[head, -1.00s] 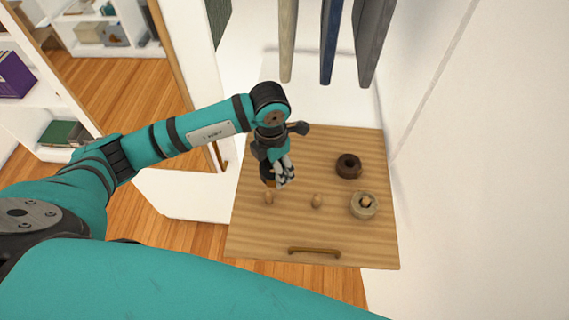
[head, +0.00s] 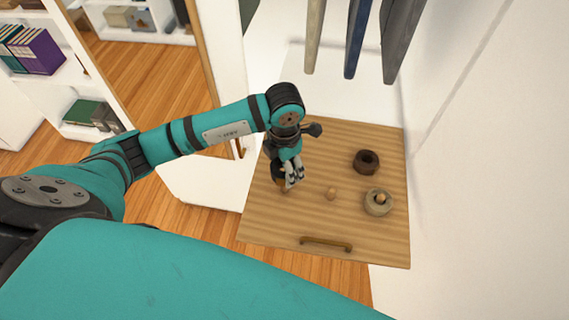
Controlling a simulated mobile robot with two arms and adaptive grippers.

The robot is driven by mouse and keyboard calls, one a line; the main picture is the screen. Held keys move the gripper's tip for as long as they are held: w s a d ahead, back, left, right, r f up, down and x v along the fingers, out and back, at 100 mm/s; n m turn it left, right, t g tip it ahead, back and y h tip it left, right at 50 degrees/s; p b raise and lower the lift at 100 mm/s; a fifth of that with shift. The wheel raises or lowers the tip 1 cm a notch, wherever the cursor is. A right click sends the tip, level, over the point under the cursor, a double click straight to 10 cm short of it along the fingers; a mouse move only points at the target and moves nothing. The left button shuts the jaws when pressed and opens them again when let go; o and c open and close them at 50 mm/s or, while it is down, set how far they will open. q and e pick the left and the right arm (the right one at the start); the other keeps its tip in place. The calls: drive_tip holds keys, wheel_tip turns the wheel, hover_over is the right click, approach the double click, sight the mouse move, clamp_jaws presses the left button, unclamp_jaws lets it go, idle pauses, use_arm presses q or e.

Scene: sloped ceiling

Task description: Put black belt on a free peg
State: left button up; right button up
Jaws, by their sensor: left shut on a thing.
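My left gripper (head: 292,179) is low over the left part of a wooden board (head: 265,224). It is shut on a dark coiled thing, the black belt (head: 276,172), mostly hidden by the fingers. The left peg is mostly covered by the gripper and its load; I cannot tell whether the belt is around it. The middle peg (head: 331,193) is bare. The right peg (head: 380,199) has a beige coiled belt (head: 373,208) around it. A dark brown coiled belt (head: 367,161) lies on the board behind the right peg. My right gripper is out of view.
A brass-coloured handle (head: 326,243) is on the board's front edge. Beige, blue and grey hanging items (head: 353,40) are above the back. A white wall (head: 490,180) closes the right side. White shelves with purple binders (head: 40,52) stand at the left.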

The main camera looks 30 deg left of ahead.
sight(284, 184)
use_arm(q)
drive_tip(key=shift+f+b, duration=0.4)
drive_tip(key=shift+f, duration=0.35)
drive_tip(key=shift+f+b, duration=0.6)
drive_tip(key=shift+f, duration=0.3)
drive_tip(key=shift+f+b, duration=0.5)
drive_tip(key=shift+f, duration=0.1)
drive_tip(key=shift+f+b, duration=1.75)
drive_tip(key=shift+f, duration=0.35)
drive_tip(key=o, duration=1.4)
drive_tip(key=shift+c, duration=0.2)
drive_tip(key=shift+r, duration=0.1)
